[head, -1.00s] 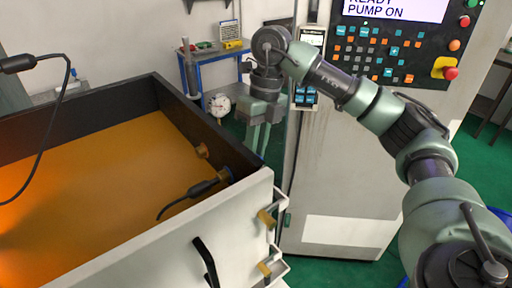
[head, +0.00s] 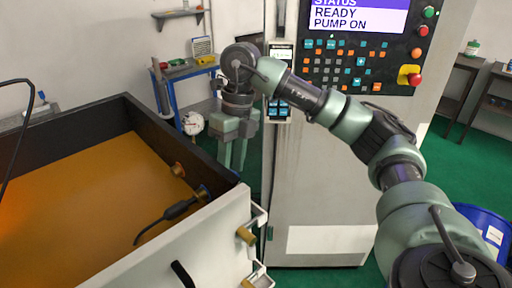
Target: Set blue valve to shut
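I cannot make out a blue valve in the head view. My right arm comes in from the right and reaches across the front of the grey machine cabinet (head: 320,185). My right gripper (head: 232,165) points down behind the near right corner of the open tank, with a narrow gap between its fingers and nothing seen in them. My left gripper is out of view.
The open tank (head: 215,222) of orange liquid fills the left, with brass fittings (head: 247,235) on its outer side. A control panel (head: 360,60) reads READY, PUMP ON. A blue drum (head: 484,225) stands at right. Green floor shows between.

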